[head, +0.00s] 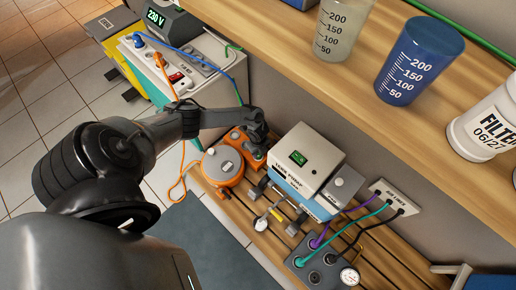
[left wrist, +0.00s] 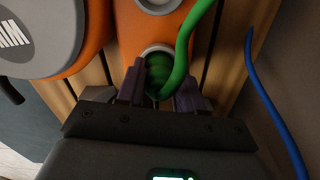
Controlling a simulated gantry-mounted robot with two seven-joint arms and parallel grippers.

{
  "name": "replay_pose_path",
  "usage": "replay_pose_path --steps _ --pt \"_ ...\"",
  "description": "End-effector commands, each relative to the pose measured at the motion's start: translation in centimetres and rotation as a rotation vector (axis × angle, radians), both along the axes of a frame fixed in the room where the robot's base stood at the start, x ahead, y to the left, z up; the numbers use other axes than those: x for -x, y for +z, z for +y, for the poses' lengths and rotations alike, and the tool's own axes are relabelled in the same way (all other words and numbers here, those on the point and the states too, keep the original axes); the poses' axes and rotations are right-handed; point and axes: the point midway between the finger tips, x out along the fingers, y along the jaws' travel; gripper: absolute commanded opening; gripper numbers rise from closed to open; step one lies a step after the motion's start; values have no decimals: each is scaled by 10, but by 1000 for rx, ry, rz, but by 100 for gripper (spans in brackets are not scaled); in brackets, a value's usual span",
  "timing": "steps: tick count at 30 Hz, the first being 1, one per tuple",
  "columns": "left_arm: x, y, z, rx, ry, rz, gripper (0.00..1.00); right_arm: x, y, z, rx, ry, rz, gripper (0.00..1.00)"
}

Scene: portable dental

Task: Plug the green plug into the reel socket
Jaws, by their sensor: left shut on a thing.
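The orange cable reel (head: 222,165) sits on the low slatted shelf in the head view. In the left wrist view, its orange body (left wrist: 85,30) fills the upper left, with a round socket (left wrist: 157,50) facing my left gripper. My left gripper (head: 256,135) is at the reel's orange socket block. In the left wrist view, my left gripper (left wrist: 160,88) is shut around the green plug (left wrist: 158,72), whose green cable (left wrist: 192,45) rises up and right. The plug is at the socket's light ring; how deep it sits is hidden. My right gripper is not in view.
A pump box (head: 306,160) stands right of the reel, with a grey panel (head: 318,268) of cables in front of it. A blue cable (left wrist: 265,85) runs close by on the right in the left wrist view. A wooden counter (head: 290,50) with cups overhangs behind.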

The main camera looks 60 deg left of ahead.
Motion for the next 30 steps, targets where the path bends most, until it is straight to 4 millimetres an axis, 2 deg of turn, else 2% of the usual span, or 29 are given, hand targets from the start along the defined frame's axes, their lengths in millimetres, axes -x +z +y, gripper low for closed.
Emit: replay_pose_path --steps 2,3,8,9,20,26,30 --pt "0 0 0 0 0 0 4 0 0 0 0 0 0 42" --pt "0 0 0 0 0 0 39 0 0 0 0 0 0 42" --pt "0 0 0 0 0 0 64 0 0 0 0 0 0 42" --pt "0 0 0 0 0 0 66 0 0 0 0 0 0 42" --pt "0 5 0 0 -1 0 66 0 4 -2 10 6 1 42" --pt "0 29 1 -1 -2 0 66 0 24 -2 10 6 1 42" --pt "0 54 1 -1 -1 0 66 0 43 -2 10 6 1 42"
